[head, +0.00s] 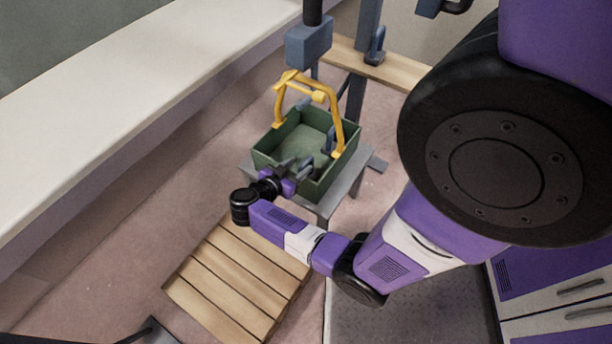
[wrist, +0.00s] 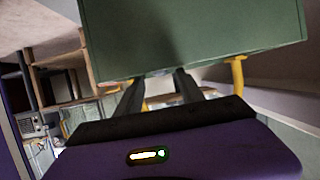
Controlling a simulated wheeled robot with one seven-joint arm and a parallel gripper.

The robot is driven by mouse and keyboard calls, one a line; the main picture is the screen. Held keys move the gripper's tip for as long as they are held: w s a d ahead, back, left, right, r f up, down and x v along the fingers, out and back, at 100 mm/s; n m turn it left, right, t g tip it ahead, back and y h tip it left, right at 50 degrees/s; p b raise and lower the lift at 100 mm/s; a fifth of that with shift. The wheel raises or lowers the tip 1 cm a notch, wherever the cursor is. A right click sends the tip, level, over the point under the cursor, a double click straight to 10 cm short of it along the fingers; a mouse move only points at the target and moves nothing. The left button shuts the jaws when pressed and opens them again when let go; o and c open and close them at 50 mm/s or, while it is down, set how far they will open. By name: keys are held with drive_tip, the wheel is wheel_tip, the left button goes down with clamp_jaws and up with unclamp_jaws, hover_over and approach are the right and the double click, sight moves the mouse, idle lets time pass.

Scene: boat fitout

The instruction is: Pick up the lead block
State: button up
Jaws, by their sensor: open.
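I cannot pick out the lead block for certain in either view. A green open-topped bin (head: 262,157) with a yellow arched handle (head: 279,103) stands on a small grey stand. A small blue-grey piece (head: 329,141) shows at the bin's right inner side; I cannot tell what it is. My gripper (head: 292,166) is at the bin's near left side, its fingers by the rim. In the wrist view my gripper (wrist: 160,82) has its two grey fingers apart with nothing seen between them. A large green surface (wrist: 195,38) fills the top there and hides what lies behind.
A slatted wooden pallet (head: 235,280) lies on the floor in front of the grey stand (head: 344,190). A long white ledge (head: 130,85) runs along the left. A blue-grey box (head: 308,43) on a dark post is above the bin, with a wooden plank (head: 385,66) behind.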

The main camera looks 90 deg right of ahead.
sight(304, 163)
drive_tip(key=b+x, duration=0.1)
drive_tip(key=x, duration=0.2)
drive_tip(key=shift+s+d+f, duration=0.2)
drive_tip(key=shift+s+f, duration=0.1)
drive_tip(key=shift+f, duration=0.05)
drive_tip(key=shift+s+d+f+b, duration=0.15)
drive_tip(key=shift+s+d+b, duration=0.15)
drive_tip(key=shift+d, duration=0.2)
drive_tip(key=shift+w, duration=0.1)
drive_tip(key=shift+c, duration=0.4)
clamp_jaws()
idle(0.4)
